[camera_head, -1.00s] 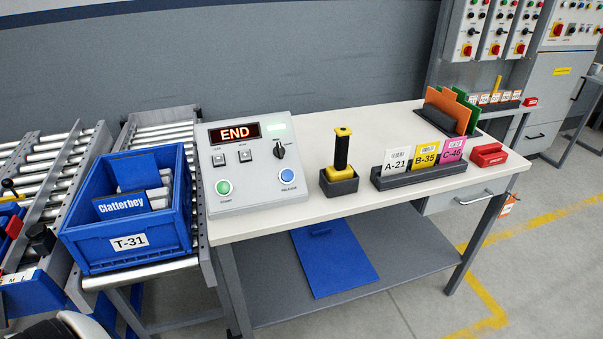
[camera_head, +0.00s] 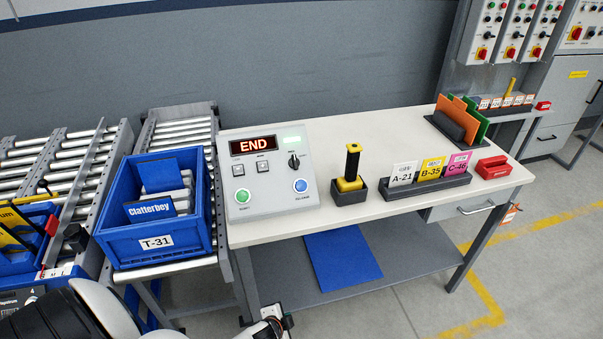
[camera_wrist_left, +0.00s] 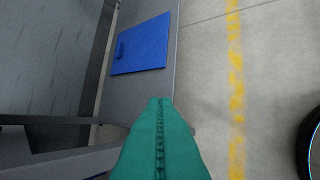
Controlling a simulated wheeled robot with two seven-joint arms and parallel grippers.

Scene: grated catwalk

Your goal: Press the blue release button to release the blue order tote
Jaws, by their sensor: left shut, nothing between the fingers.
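The blue release button (camera_head: 300,185) is on the lower right of the grey control panel (camera_head: 270,205), on the bench's left end. The panel's red display (camera_head: 253,146) reads "END". The blue order tote (camera_head: 155,245), labelled T-31, stands on the roller conveyor left of the panel, with a "Clatterbey" box (camera_head: 150,209) and other boxes inside. My left gripper (camera_wrist_left: 160,102) is shut and empty; in the left wrist view it is in front of the bench's lower shelf, away from the button. Its fingers cannot be made out in the head view. My right gripper is not in view.
A green button (camera_head: 242,196), two small switches and a black knob share the panel. Right of it are a yellow-and-black handled tool (camera_head: 351,170) in a holder and a card rack (camera_head: 428,187). A blue board (camera_head: 342,260) lies on the lower shelf.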

